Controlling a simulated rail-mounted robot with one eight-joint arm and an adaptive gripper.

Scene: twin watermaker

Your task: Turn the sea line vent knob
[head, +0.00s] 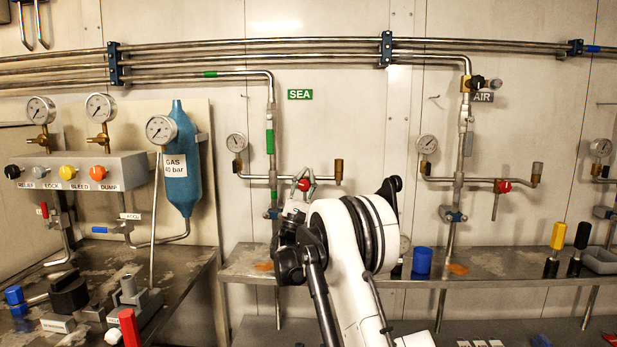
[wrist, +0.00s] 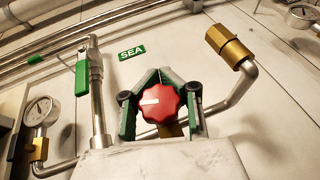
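The sea line vent knob is a red lobed knob with a white mark, on a brass valve. In the wrist view the knob (wrist: 160,102) is in the middle, its white mark nearly level. My gripper (wrist: 160,74) is around it, with one dark finger with a green pad on each side and the tips bent in above it. The fingers look shut on the knob, though exact contact is hard to see. In the head view the knob (head: 304,185) shows between my gripper's fingers (head: 306,176), below the green SEA sign (head: 299,94).
A pressure gauge (head: 236,143) is left of the knob, a brass outlet (head: 338,170) right. A green-handled valve (wrist: 82,80) stands on the vertical pipe at left. The AIR line has a similar red knob (head: 504,186) farther right. A shelf (head: 480,268) with a blue cup (head: 422,260) lies below.

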